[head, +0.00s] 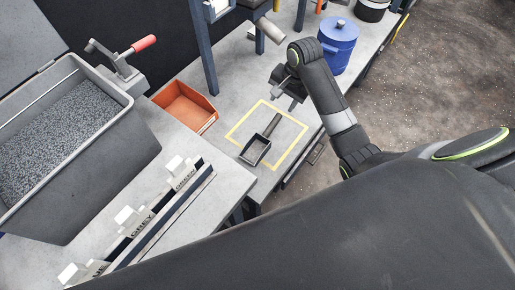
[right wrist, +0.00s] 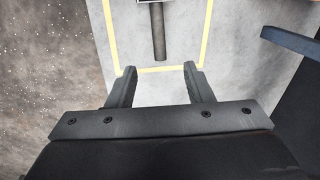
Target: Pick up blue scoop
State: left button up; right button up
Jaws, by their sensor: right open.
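A scoop (head: 256,150) with a dark, grey-looking pan lies inside a yellow square outline on the grey bench. Its colour does not look clearly blue here. Its dark handle points up and right toward my right gripper (head: 286,100). In the right wrist view, the scoop's handle (right wrist: 158,35) lies ahead of my right gripper (right wrist: 160,82), roughly in line with the gap between the fingers. The fingers are apart, with nothing between them. Most of the pan is cut off at the top of that view. My left gripper is not in view.
An orange bin (head: 184,104) stands left of the yellow outline (head: 293,150), and a blue lidded container (head: 338,42) stands behind it. A blue post (head: 204,50) rises from the bench. A grey hopper of granules (head: 60,140) is at left. Labelled blocks (head: 135,220) line the near table.

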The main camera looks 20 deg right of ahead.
aim_at(274, 122)
jog(key=f, duration=0.3)
jog(key=w+f+b, duration=0.1)
jog(key=f, duration=0.2)
jog(key=a+f, duration=0.1)
jog(key=f, duration=0.2)
jog(key=shift+w+f+b, duration=0.25)
jog(key=shift+f+b, duration=0.05)
jog(key=shift+b, duration=0.05)
jog(key=f, duration=0.3)
jog(key=f+b, duration=0.1)
jog(key=shift+w+a+f, duration=0.2)
jog(key=shift+w+f, duration=0.05)
jog(key=shift+f, duration=0.05)
jog(key=shift+w+f, duration=0.1)
jog(key=shift+f, duration=0.35)
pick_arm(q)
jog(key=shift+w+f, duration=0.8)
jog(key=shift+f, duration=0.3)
